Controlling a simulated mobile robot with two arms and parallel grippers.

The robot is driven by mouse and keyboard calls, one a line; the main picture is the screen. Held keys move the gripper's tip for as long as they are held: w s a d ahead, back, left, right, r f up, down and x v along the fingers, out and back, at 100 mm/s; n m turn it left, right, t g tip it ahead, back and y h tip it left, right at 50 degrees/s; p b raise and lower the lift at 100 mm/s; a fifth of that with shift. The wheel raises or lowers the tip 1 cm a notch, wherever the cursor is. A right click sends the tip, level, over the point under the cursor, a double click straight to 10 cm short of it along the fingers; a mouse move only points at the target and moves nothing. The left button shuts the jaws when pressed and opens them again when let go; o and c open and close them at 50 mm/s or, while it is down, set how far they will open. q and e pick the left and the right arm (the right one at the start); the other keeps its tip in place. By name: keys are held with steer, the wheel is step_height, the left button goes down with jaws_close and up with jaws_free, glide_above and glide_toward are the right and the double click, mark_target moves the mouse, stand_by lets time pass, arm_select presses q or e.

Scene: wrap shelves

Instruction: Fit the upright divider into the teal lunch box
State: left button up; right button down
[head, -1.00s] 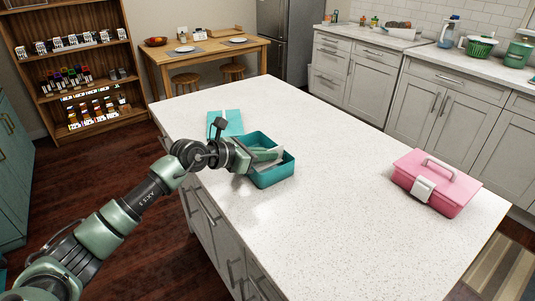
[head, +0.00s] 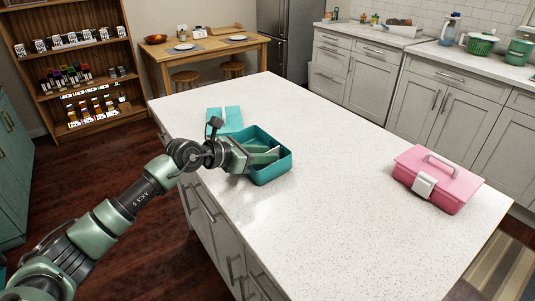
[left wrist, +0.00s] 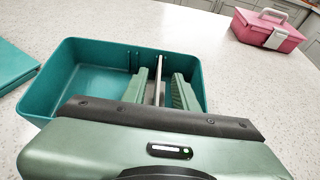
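The teal lunch box (head: 272,175) stands open on the white counter, and it fills the left part of the left wrist view (left wrist: 45,88). My left gripper (head: 266,155) reaches into it from the left. In the left wrist view its two green fingers (left wrist: 163,92) are spread apart. The thin pale divider (left wrist: 158,76) stands upright on edge between them, with a gap visible on each side. Its far end is near the box's far wall, beside a dark slot rib (left wrist: 133,62). Its lower edge is hidden, so I cannot tell how it is seated. My right gripper is out of view.
A flat teal panel (head: 225,119), perhaps the lid, lies just behind the box. A pink box with a handle (head: 437,180) stands at the counter's right. The counter (head: 330,210) between is clear. Cabinets and a wooden shelf stand farther back.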

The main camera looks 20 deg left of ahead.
arm_select(q)
steer(key=b+v, duration=0.1)
steer(key=v, duration=0.5)
steer(key=shift+s+a+r, duration=0.2)
steer(key=shift+s, duration=0.05)
